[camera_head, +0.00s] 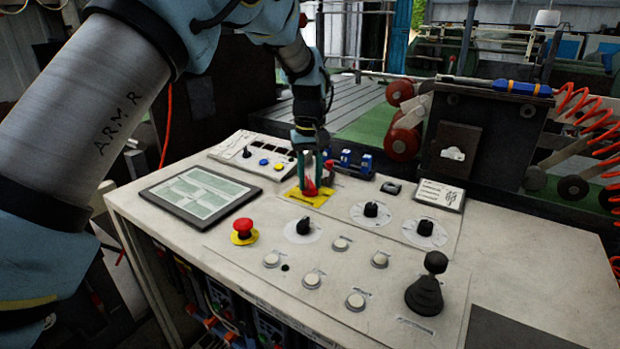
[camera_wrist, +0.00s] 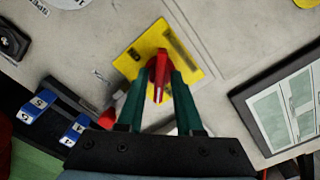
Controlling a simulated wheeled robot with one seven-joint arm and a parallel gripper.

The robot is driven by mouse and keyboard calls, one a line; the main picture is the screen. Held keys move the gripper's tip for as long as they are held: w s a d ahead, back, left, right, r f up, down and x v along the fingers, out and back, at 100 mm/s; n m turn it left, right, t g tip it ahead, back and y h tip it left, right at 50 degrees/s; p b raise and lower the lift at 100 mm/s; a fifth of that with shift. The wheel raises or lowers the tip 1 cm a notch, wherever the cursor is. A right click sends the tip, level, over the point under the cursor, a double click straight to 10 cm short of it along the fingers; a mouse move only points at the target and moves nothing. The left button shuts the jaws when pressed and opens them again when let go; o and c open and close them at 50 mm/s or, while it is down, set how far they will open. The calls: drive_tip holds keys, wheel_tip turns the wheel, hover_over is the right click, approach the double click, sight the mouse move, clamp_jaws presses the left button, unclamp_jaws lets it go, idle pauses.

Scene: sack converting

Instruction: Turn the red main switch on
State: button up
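The red main switch (camera_head: 310,188) is a red rotary handle on a yellow plate (camera_head: 298,197) on the control panel. In the wrist view the red handle (camera_wrist: 159,76) lies near the middle, on its yellow plate (camera_wrist: 186,50), with a pale line along its top. My gripper (camera_head: 310,176) points down over it. Its two green fingers (camera_wrist: 160,88) stand one on each side of the handle, their tips close to it. I cannot tell whether they press on it. The fingers hide part of the handle and plate.
A red emergency button (camera_head: 243,230), a tablet-like screen (camera_head: 200,193), black knobs (camera_head: 371,209) and a black joystick (camera_head: 426,285) share the panel. Blue numbered switches (camera_wrist: 58,120) stand close to the gripper. A small red part (camera_wrist: 108,118) shows beside the left finger.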

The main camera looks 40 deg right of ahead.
clamp_jaws()
drive_tip(key=shift+m, duration=0.4)
drive_tip(key=m, duration=0.3)
drive_tip(key=shift+m, duration=0.3)
drive_tip(key=m, duration=0.4)
drive_tip(key=shift+m, duration=0.3)
drive_tip(key=m, duration=0.4)
drive_tip(key=shift+p, duration=0.35)
drive_tip(key=shift+m+p, duration=0.3)
drive_tip(key=shift+m, duration=2.2)
